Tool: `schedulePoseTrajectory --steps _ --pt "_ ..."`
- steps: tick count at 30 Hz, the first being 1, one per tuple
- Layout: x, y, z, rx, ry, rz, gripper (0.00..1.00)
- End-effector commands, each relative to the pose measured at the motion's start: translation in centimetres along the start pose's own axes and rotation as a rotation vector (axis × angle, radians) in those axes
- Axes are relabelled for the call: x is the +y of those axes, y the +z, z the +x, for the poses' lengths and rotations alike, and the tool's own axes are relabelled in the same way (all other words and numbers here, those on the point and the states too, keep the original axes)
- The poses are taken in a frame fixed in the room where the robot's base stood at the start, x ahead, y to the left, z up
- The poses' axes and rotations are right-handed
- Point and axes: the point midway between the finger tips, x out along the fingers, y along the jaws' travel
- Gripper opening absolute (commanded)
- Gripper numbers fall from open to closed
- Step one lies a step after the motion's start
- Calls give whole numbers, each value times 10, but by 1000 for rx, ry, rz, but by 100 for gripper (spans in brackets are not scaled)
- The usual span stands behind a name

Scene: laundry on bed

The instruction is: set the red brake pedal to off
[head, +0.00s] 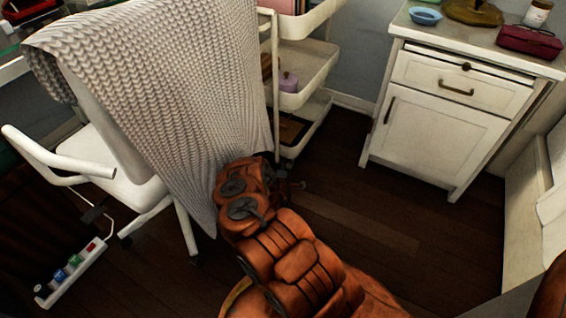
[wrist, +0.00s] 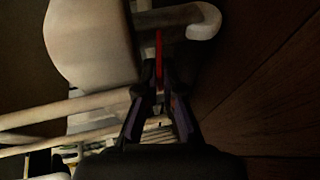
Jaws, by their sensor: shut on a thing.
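The red brake pedal (wrist: 159,58) shows in the wrist view as a thin red strip. It lies between the fingertips of my gripper (wrist: 158,80), which is shut on it. Pale rounded parts (wrist: 92,38) stand around the pedal, and a white bar with a rounded end (wrist: 203,22) is just above and to its right. The fingertips and the pedal are not clear there.
A white chair (head: 125,178) stands at left with a grey knitted blanket (head: 165,70) draped over it. A power strip (head: 75,272) lies on the floor at lower left. A white cabinet (head: 437,130) stands at right. The dark wooden floor (head: 400,215) is bare between trolley and cabinet.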

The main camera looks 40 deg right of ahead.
Motion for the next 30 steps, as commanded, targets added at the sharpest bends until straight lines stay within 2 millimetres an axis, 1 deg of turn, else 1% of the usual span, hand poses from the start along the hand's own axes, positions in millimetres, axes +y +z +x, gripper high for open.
schedulePoseTrajectory --steps 1,17,18,24,25,30 --pt "8 0 0 -1 -11 6 0" --pt "4 0 0 -1 -48 21 0" --pt "4 0 0 -1 -48 21 8" --pt "4 0 0 -1 -49 20 29" --pt "4 0 0 -1 -49 20 31" --pt "4 0 0 -1 -48 21 31"
